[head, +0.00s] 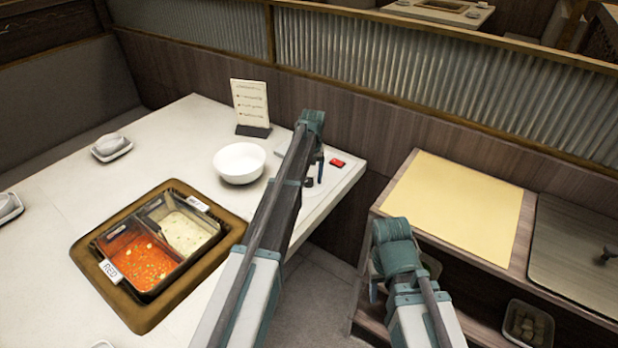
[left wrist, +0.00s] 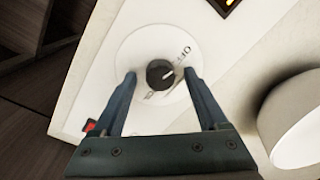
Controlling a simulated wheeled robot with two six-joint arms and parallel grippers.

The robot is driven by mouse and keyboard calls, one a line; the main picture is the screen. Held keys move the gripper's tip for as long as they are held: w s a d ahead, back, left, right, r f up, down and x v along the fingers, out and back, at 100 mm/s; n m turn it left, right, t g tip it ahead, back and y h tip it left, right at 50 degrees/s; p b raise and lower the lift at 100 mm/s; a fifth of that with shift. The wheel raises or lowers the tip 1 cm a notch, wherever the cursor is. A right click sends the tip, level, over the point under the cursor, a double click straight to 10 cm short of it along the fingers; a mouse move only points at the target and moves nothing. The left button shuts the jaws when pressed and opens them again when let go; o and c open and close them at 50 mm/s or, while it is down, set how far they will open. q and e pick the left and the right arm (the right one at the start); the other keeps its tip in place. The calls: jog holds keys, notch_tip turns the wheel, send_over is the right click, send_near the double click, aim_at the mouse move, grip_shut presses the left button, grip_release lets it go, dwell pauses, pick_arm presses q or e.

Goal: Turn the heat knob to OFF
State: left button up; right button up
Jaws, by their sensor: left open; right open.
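The heat knob (left wrist: 160,73) is a small black round knob on a white round dial plate (left wrist: 135,50). In the head view the knob (head: 308,181) shows partly, beside my left gripper (head: 317,168) at the table's right end. In the left wrist view my left gripper (left wrist: 160,76) is open, with one finger on each side of the knob and gaps between them. My right gripper (head: 376,285) is open and empty, low over the side shelf's left edge.
A red switch (head: 337,162) is close to the knob. A white bowl (head: 239,163) and a menu stand (head: 251,105) are nearby. A two-part pot (head: 190,270) with red and pale broth is set in the table. A yellow board (head: 455,200) lies on the side shelf.

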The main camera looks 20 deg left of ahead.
aim_at(311, 180)
pick_arm(q)
notch_tip(311, 180, up, 14)
jog(key=p, duration=1.3)
jog(key=shift+w+d+f, duration=0.15)
jog(key=shift+d, duration=0.2)
jog(key=s+d+m, duration=0.2)
jog(key=s+d, duration=0.3)
jog(key=s, duration=0.7)
jog(key=s+d+m, duration=0.3)
jog(key=s+d, duration=0.2)
jog(key=s, duration=0.7)
jog(key=s+d+m, duration=0.3)
jog(key=s+d, duration=0.3)
jog(key=s, duration=0.6)
jog(key=shift+s+y, duration=0.3)
jog(key=shift+s, duration=0.1)
